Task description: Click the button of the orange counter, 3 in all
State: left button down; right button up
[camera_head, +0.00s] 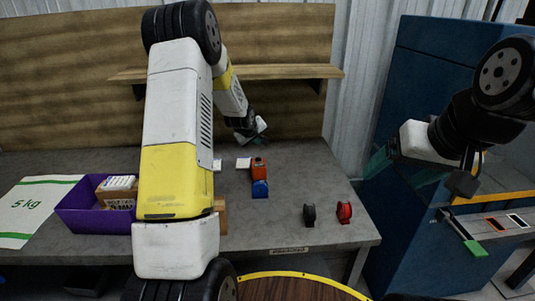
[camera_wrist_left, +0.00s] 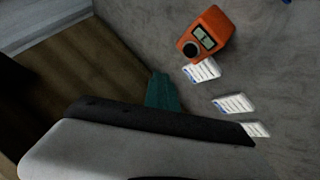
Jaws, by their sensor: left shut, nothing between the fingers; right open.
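The orange counter (camera_head: 259,168) stands on the grey table, right of my left forearm in the head view. In the left wrist view, the counter (camera_wrist_left: 209,30) is near the top, with a small display and a round black button (camera_wrist_left: 190,49) facing the camera. My left gripper (camera_head: 248,137) is shut and empty, behind and above the counter, apart from it. Its teal fingertip (camera_wrist_left: 163,92) shows in the wrist view, below and left of the counter. My right gripper (camera_head: 382,160) is open, off the table's right side, far from the counter.
A blue object (camera_head: 260,188) stands just in front of the counter. White labels (camera_wrist_left: 232,103) lie beside it. A black reel (camera_head: 309,214) and a red reel (camera_head: 344,212) stand at right. A purple bin (camera_head: 82,215) with boxes is at left. A wooden shelf (camera_head: 285,72) runs behind.

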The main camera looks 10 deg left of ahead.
aim_at(258, 160)
pick_arm(q)
jog(key=shift+r, duration=0.1)
dwell(0.4)
notch_tip(258, 160, up, 4)
jog(key=shift+f, duration=0.15)
jog(key=shift+f, duration=4.45)
jog(key=shift+f, duration=0.1)
jog(key=shift+f, duration=0.3)
